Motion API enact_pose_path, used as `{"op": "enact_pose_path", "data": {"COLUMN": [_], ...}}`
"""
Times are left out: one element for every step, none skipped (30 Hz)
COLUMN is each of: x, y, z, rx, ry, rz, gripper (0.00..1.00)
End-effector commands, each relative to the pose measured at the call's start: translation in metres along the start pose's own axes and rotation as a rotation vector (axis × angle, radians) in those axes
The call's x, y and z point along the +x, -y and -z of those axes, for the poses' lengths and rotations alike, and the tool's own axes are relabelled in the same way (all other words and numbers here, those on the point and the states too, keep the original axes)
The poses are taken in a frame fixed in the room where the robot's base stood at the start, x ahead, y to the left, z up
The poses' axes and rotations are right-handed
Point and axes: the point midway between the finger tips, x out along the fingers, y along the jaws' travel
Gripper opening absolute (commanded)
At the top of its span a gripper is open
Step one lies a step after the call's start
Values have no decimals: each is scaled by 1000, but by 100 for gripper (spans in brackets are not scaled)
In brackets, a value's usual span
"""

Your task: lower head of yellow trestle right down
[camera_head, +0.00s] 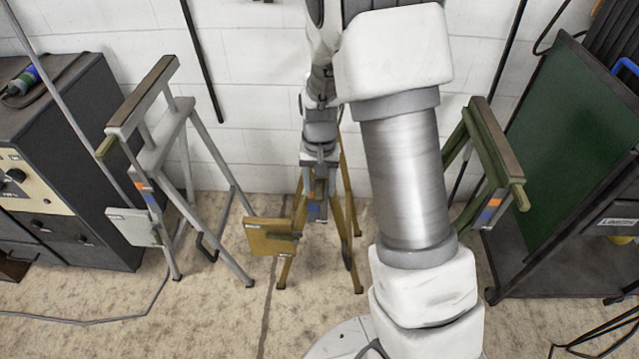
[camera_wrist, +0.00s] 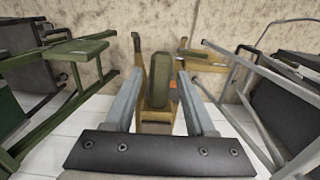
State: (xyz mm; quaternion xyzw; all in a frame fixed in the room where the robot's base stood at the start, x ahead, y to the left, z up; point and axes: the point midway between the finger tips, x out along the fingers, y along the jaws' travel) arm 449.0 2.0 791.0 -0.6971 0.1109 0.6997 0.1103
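The yellow trestle (camera_head: 268,240) stands at the centre of the head view against the white wall, with its upper part largely hidden by my arm and gripper. A yellow side plate faces left and its legs reach the floor. My gripper (camera_head: 318,185) is over the trestle's top, pointing down. In the wrist view my gripper (camera_wrist: 158,82) has its two grey fingers spread. The trestle's head, an olive-brown bar (camera_wrist: 160,98), shows end-on between them with a visible gap on each side. The yellow frame (camera_wrist: 160,78) shows beyond it.
A grey trestle (camera_head: 160,157) stands left and a green trestle (camera_head: 487,150) right, both near the yellow one. A dark cabinet (camera_head: 60,160) is far left. A dark stand with a green panel (camera_head: 570,150) is far right. Bare floor lies in front.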

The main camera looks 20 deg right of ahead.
Motion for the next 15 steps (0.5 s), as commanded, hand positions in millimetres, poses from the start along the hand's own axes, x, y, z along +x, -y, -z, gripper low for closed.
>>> {"op": "enact_pose_path", "data": {"x": [-1, -1, -1, -1, -2, -2, -2, -2, -3, -5, -7, -11, -15, -20, -27], "y": [0, 0, 0, 0, 0, 0, 0, 0, 0, 0, 0, 0, 0, 1, 1], "z": [0, 0, 0, 1, 1, 1, 1, 1, 1, 1, 1, 1, 1, 1, 2], "rx": [0, 0, 0, 0, 0, 0, 0, 0, 0, 0, 0, -1, -1, -1, -1], "ry": [-1, -1, -2, -2, -2, -2, -2, -3, -3, -3, -4, -4, -4, -5, -7], "rz": [0, 1, 1, 1, 1, 1, 1, 1, 1, 1, 1, 2, 2, 2, 3], "gripper": [60, 60, 60, 60, 60, 60, 60, 60, 60, 60, 60, 60, 60, 60, 60]}}
